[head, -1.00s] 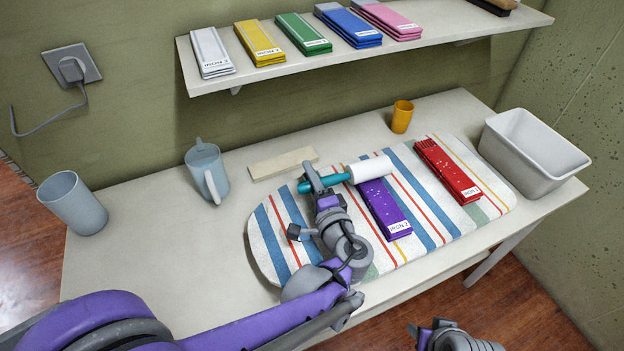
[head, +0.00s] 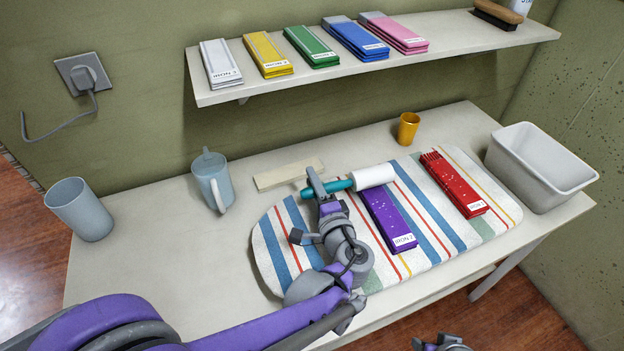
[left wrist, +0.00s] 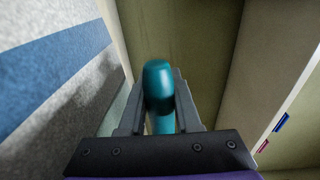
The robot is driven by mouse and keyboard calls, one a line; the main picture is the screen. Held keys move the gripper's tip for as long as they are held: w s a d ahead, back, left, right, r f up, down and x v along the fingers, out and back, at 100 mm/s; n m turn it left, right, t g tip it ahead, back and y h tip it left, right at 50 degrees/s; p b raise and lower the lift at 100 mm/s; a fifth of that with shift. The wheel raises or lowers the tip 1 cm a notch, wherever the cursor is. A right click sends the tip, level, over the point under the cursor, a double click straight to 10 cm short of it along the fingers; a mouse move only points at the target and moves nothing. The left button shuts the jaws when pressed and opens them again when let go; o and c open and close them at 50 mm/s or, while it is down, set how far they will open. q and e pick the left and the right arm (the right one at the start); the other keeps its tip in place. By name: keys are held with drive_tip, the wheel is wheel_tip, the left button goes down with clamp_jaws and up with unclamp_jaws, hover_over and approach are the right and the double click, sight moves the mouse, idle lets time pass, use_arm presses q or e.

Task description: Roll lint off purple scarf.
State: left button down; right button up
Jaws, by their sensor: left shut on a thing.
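The purple scarf (head: 388,219) lies folded on the striped ironing board (head: 276,240), with pale lint specks and a white label at its near end. My left gripper (head: 326,186) is shut on the teal handle of the lint roller (head: 372,177). The roller's white head is at the scarf's far end; I cannot tell whether it touches. In the left wrist view the teal handle (left wrist: 158,90) sits between the fingers. A red scarf (head: 453,184), also specked, lies to the right on the board. My right gripper (head: 441,343) shows only partly at the bottom edge.
A grey bin (head: 541,168) stands at the table's right end, an orange cup (head: 408,128) behind the board. A grey pitcher (head: 213,181) and cup (head: 78,209) stand left. A shelf (head: 470,36) above holds several folded scarves and a brush (head: 496,14).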

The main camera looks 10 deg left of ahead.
use_arm(q)
drive_tip(key=shift+f+v, duration=0.2)
drive_tip(key=shift+v, duration=3.6)
drive_tip(key=shift+f+v, duration=0.2)
drive_tip(key=shift+v, duration=3.55)
drive_tip(key=shift+r+p+x, duration=0.2)
drive_tip(key=shift+p+x, duration=0.05)
drive_tip(key=shift+x, duration=3.7)
drive_tip(key=shift+r+p+x, duration=0.2)
drive_tip(key=shift+x, duration=3.75)
